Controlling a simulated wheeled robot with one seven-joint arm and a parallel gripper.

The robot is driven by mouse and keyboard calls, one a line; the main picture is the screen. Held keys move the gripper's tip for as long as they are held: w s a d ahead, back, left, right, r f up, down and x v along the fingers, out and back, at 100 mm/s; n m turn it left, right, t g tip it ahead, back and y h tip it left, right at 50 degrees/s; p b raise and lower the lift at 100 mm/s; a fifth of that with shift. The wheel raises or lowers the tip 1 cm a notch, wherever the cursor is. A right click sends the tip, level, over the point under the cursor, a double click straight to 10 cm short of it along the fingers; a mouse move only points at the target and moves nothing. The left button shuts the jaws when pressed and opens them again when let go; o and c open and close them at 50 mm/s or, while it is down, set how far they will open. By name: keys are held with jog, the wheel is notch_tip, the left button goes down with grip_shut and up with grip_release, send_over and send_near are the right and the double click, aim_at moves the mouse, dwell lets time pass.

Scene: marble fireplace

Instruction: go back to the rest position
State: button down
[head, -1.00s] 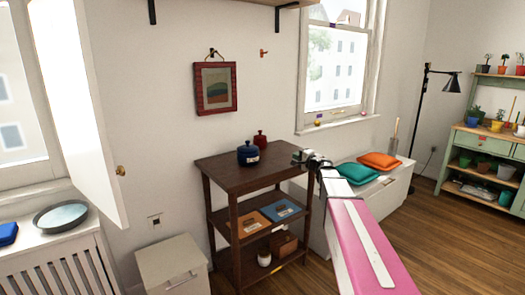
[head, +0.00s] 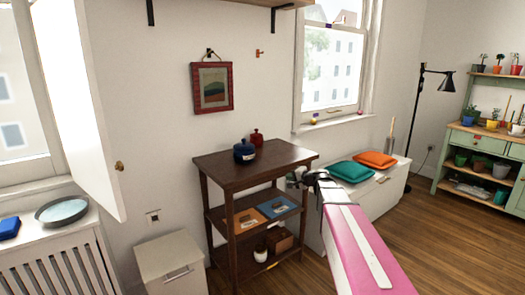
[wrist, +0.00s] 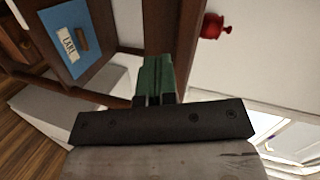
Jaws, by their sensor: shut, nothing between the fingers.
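My gripper (head: 297,176) shows in the head view just off the right end of the dark wooden shelf unit (head: 243,175), a little below its top board. My pink and white arm reaches to it from the lower right. In the wrist view its green fingers (wrist: 155,72) are together with nothing between them. I cannot tell from the frames how far the fingers are from the shelf's edge.
A blue jar (head: 244,152) and a red jar (head: 257,137) stand on the shelf top. Green (head: 352,171) and orange (head: 376,159) cushions rest on the white chest (head: 387,189). The floor (head: 430,240) at right is clear.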

jog(key=s+d+f+n+g+h, duration=0.2)
jog(key=s+f, duration=0.4)
jog(key=s, duration=0.4)
jog(key=s+d+f+n+g+h, duration=0.2)
jog(key=s+f+g+h, duration=0.2)
jog(key=s+f, duration=0.3)
jog(key=s+d+f+n+g+h, duration=0.1)
jog(key=s+f+n+g+h, duration=0.2)
jog(key=s+f, duration=0.4)
jog(key=s+g+h, duration=0.1)
jog(key=s, duration=0.5)
jog(key=shift+s+d+g, duration=0.3)
jog(key=shift+d, duration=0.1)
